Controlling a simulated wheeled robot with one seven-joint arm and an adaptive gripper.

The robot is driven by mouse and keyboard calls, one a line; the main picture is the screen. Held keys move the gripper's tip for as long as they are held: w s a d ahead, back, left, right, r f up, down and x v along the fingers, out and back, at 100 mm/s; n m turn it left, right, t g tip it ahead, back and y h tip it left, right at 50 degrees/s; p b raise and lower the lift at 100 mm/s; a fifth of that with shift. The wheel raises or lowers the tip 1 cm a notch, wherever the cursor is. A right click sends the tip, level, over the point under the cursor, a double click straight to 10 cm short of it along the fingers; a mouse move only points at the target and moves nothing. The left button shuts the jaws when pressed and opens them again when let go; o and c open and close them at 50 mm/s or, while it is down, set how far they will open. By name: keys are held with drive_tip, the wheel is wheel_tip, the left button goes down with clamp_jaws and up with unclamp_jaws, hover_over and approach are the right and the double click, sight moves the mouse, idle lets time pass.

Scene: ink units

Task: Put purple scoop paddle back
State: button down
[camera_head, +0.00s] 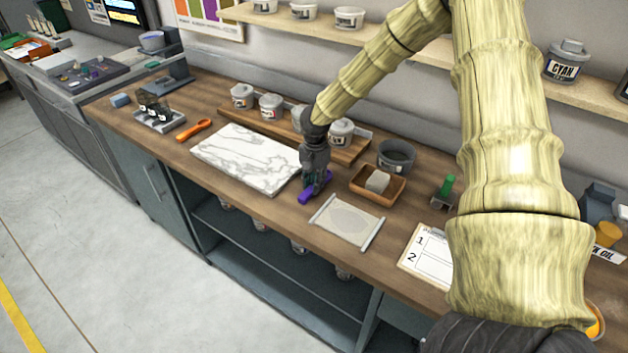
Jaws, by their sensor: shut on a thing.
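The purple scoop paddle (309,196) is at my gripper's fingertips, low over the wooden bench between the marble slab and the cloth mat. My gripper (314,188) points down and is shut on the paddle. The fingers hide part of the paddle, and I cannot tell whether it touches the bench. Several lidded pots, one of them a white pot (271,106), stand on a raised wooden rack (232,117) behind the slab. My gripper and forearm hide part of that rack and a pot.
The white marble slab (245,158) lies left of my gripper, with an orange scoop (194,130) beyond it. A cloth mat (346,221), a wooden tray (362,194) with a pale block and a grey bowl (396,155) are close on the right. My arm hides the bench's right part.

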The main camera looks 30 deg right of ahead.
drive_tip(key=shift+s+f, duration=0.1)
drive_tip(key=shift+f, duration=0.1)
drive_tip(key=c, duration=1.3)
unclamp_jaws()
drive_tip(key=shift+d+r+b, duration=0.2)
drive_tip(key=shift+r+b, duration=1.35)
drive_tip(key=shift+r, duration=4.5)
